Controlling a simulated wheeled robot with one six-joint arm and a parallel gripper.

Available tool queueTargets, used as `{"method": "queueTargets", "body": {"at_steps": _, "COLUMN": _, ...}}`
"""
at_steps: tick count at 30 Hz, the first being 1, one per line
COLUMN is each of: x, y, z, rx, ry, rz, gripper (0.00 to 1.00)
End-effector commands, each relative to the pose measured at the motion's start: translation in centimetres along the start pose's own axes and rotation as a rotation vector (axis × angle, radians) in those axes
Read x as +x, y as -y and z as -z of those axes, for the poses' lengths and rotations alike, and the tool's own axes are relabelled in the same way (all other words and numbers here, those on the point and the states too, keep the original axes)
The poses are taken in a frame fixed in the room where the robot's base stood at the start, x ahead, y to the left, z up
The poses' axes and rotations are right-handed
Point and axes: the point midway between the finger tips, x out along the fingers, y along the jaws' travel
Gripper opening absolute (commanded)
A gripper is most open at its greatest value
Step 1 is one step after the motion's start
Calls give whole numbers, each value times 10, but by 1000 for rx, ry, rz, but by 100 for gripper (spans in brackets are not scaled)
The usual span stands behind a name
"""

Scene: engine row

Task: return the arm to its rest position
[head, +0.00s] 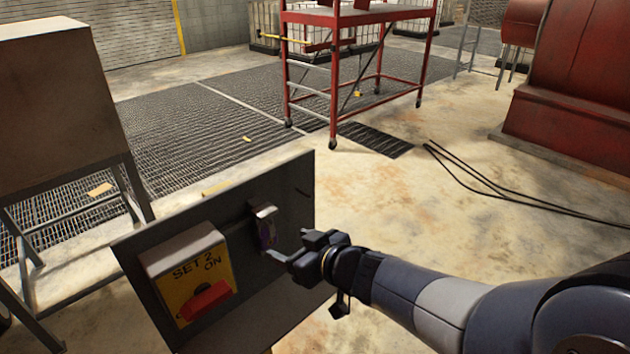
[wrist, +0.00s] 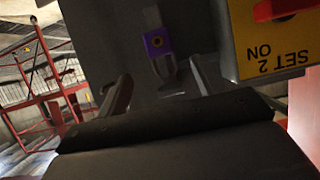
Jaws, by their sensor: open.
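My gripper (head: 278,254) is in front of the dark panel (head: 290,190), at the end of my arm, which reaches in from the lower right. In the wrist view, its two fingers stand apart with a gap between them (wrist: 162,88), and nothing is held. A small purple piece (wrist: 157,43) on a light metal bracket is on the panel just beyond the fingers. It also shows in the head view (head: 266,235), just up and left of the gripper. I cannot tell whether a finger touches it.
A yellow switch box (head: 187,275) marked "SET 2 ON" with a red handle (head: 205,300) is on the panel, left of my gripper. A red wheeled rack (head: 334,85) stands behind. Black cables (head: 470,175) lie on the floor at right. Open floor lies right of the panel.

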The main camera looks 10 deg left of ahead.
Motion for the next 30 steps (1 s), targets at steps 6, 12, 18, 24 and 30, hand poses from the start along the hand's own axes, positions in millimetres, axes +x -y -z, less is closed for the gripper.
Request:
{"method": "queueTargets", "body": {"at_steps": 6, "x": 31, "y": 1, "z": -2, "rx": 0, "ry": 3, "rz": 3, "gripper": 65}}
{"method": "queueTargets", "body": {"at_steps": 12, "x": 63, "y": 1, "z": -2, "rx": 0, "ry": 3, "rz": 3, "gripper": 65}}
{"method": "queueTargets", "body": {"at_steps": 18, "x": 90, "y": 1, "z": -1, "rx": 0, "ry": 2, "rz": 2, "gripper": 65}}
{"method": "queueTargets", "body": {"at_steps": 24, "x": 102, "y": 0, "z": 4, "rx": 0, "ry": -1, "rz": 0, "gripper": 65}}
{"method": "queueTargets", "body": {"at_steps": 30, "x": 100, "y": 0, "z": 6, "rx": -1, "ry": 1, "rz": 0, "gripper": 65}}
